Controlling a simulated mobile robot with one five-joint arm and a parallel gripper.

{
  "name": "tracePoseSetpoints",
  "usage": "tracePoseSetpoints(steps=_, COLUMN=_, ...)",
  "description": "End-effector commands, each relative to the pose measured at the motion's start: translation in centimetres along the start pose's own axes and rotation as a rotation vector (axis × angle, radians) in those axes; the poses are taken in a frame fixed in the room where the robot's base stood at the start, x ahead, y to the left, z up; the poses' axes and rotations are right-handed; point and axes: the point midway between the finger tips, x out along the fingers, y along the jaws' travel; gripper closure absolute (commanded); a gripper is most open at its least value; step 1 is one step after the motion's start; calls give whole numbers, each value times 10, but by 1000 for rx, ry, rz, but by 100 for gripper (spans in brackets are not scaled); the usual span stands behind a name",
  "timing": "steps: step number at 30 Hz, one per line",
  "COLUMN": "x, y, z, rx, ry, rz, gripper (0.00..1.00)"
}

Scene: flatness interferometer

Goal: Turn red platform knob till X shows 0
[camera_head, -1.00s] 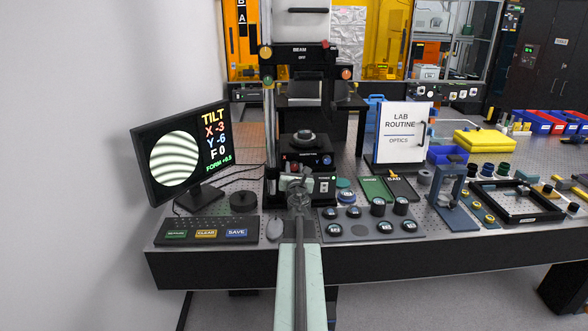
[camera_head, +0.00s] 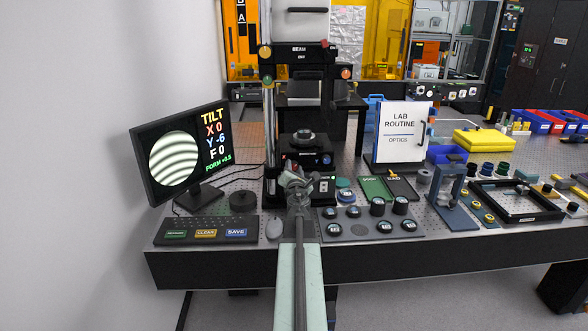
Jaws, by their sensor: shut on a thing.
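The red platform knob is mostly hidden behind my gripper (camera_head: 296,178), at the front of the black platform (camera_head: 306,150) under the beam frame. My gripper is shut on the knob, seen from behind, so its fingertips are hard to make out. The blue platform knob (camera_head: 327,160) is to the right, apart from my gripper. The monitor (camera_head: 186,152) at the left shows a disc of curved stripes. Its text reads TILT, X 0, Y -6, F 0.
A tray (camera_head: 410,231) of round parts lies to the right. A white LAB ROUTINE binder (camera_head: 402,148) stands behind it.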

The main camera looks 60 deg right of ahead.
Motion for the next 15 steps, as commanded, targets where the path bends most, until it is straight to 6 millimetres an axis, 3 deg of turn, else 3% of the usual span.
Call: tracePoseSetpoints(steps=15, x=-2, y=2, z=-2, rx=177, ry=3, rz=4, gripper=100)
